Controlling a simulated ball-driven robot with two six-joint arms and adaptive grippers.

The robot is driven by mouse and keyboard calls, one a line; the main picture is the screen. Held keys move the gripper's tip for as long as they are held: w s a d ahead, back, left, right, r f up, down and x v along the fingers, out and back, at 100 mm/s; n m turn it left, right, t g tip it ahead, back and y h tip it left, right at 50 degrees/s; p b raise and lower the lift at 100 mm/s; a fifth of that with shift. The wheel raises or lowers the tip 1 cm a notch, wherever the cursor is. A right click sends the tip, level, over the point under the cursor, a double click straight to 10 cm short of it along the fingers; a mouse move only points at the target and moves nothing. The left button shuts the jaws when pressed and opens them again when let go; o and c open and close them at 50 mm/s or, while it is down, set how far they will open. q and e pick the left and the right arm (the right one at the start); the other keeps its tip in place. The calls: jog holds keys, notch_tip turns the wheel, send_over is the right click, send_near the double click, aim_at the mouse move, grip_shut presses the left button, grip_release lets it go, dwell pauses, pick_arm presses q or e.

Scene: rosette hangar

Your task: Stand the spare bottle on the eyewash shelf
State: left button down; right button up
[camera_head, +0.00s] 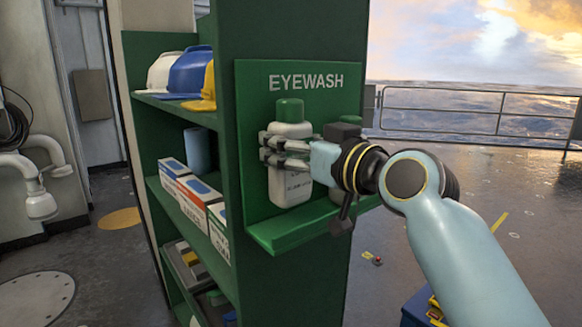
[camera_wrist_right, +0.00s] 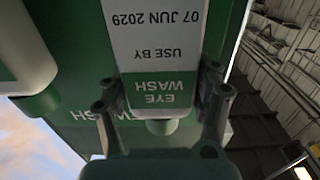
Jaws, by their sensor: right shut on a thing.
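The spare bottle (camera_head: 290,186) is white with a green cap and stands upright in front of the green EYEWASH board. My right gripper (camera_head: 268,148) is shut around its upper body from the right. In the right wrist view the bottle (camera_wrist_right: 158,35) is between my fingers, its "EYE WASH" label upside down. The green eyewash shelf (camera_head: 290,236) is directly under it; I cannot tell whether the base touches. A second white bottle (camera_wrist_right: 20,50) with a green cap is beside it, mostly hidden behind my gripper in the head view. My left gripper is out of view.
The green rack to the left holds helmets (camera_head: 190,72), a blue roll (camera_head: 197,149) and boxes (camera_head: 190,195). A deck railing (camera_head: 470,98) runs behind. A blue crate (camera_head: 418,308) is low at the right, beside my arm. The deck between is mostly clear.

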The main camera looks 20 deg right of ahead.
aim_at(287, 189)
jog(key=shift+f, duration=1.75)
jog(key=shift+f, duration=0.1)
jog(key=o, duration=1.7)
jog(key=shift+f+b, duration=0.1)
jog(key=shift+b, duration=0.2)
